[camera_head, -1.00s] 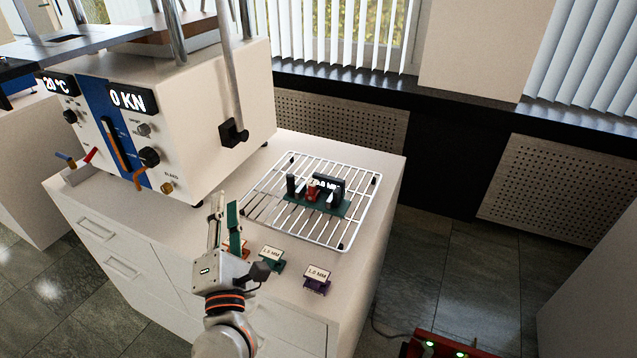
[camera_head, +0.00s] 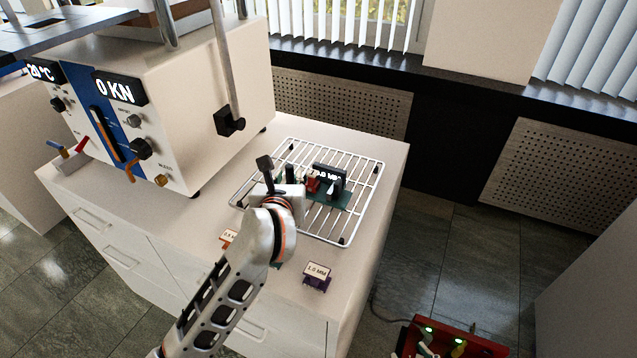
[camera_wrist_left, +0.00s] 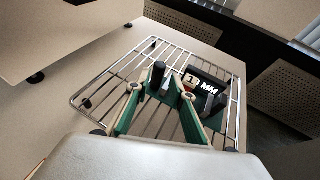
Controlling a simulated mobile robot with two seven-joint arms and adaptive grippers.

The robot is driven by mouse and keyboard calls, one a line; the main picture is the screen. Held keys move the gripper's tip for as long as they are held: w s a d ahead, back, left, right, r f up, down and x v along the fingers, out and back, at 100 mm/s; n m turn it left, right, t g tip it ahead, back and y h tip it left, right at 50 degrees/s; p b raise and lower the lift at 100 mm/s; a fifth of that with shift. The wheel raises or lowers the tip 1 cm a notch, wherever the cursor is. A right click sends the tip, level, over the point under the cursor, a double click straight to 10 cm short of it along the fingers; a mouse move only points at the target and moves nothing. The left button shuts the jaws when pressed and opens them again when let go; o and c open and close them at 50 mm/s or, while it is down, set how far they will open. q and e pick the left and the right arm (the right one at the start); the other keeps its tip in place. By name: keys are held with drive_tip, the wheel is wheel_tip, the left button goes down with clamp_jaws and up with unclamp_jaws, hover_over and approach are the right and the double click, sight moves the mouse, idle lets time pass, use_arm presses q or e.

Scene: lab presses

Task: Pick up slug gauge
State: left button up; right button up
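The slug gauge (camera_head: 333,188) sits on the wire rack (camera_head: 353,219). It has a green base, a dark display block with white digits, a red part and dark posts. A dark upright post shows between the fingertips; contact cannot be told. In the head view my left gripper (camera_head: 284,186) is at the gauge's left side, and its wrist hides part of it. My right gripper is not in view.
Small labelled blocks stand in front of the rack: a purple one (camera_head: 317,277) and an orange one (camera_head: 229,238), with another mostly hidden by my arm. The press (camera_head: 180,110) stands at the left. A red box (camera_head: 452,338) is at the lower right.

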sight(289, 170)
use_arm(q)
drive_tip(key=x, duration=0.2)
drive_tip(key=shift+w+a+f, duration=0.15)
drive_tip(key=shift+w+f, duration=0.1)
drive_tip(key=shift+f, duration=0.05)
drive_tip(key=shift+w+f, duration=0.1)
drive_tip(key=shift+w, duration=0.4)
clamp_jaws()
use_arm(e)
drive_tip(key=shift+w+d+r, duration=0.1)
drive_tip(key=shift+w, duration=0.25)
use_arm(q)
drive_tip(key=shift+r, duration=0.2)
drive_tip(key=shift+r, duration=0.3)
wheel_tip(289, 170, up, 19)
drive_tip(key=p, duration=0.3)
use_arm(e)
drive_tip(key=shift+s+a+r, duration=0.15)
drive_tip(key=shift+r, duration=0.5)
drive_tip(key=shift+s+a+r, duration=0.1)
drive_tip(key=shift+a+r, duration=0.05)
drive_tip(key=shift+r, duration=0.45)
